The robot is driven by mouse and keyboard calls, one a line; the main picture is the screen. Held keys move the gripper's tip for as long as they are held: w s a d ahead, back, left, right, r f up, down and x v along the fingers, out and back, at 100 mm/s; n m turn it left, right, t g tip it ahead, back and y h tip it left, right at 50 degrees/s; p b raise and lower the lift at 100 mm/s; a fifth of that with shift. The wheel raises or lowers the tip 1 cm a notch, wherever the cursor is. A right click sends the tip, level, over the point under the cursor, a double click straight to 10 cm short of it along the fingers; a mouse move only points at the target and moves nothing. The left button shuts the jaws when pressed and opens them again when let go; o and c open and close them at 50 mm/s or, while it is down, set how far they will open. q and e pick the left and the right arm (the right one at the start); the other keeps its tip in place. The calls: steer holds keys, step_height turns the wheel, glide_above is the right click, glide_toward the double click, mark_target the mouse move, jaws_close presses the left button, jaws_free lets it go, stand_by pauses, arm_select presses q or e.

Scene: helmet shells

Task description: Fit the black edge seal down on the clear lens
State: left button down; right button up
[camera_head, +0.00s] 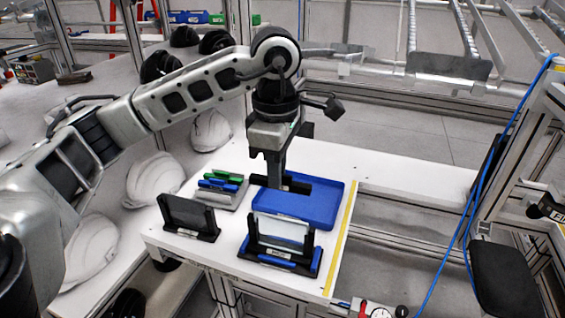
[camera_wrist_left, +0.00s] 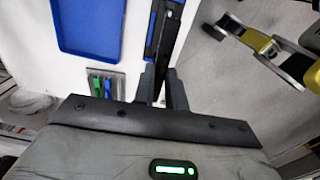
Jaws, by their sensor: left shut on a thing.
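The clear lens (camera_head: 283,230) stands upright between two black posts on a blue base, at the front right of the white table. The seal is clear of the lens. In the left wrist view the fingers (camera_wrist_left: 164,92) show at the middle; seal and lens stand are hard to tell apart there. My right gripper is not seen.
A blue tray (camera_head: 325,204) lies at the back of the table. A grey rack (camera_head: 226,199) with green and blue pieces stands left of it. A dark panel (camera_head: 187,214) stands in a black holder at front left. White helmet shells (camera_head: 153,178) lie farther left.

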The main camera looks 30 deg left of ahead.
mark_target(278, 217)
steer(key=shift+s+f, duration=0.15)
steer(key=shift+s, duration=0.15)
arm_select(q)
steer(key=shift+f, duration=0.1)
steer(key=shift+f+b, duration=0.9)
step_height(278, 217, down, 2)
steer(key=shift+f+b, duration=0.25)
steer(key=shift+b, duration=0.8)
steer(key=shift+f+b, duration=0.45)
steer(key=shift+f, duration=0.25)
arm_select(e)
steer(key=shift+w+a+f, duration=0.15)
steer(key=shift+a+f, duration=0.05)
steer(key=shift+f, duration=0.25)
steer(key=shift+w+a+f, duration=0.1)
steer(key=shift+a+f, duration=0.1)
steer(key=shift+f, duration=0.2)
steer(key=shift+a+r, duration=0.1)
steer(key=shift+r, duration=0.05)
arm_select(q)
steer(key=shift+b, duration=0.35)
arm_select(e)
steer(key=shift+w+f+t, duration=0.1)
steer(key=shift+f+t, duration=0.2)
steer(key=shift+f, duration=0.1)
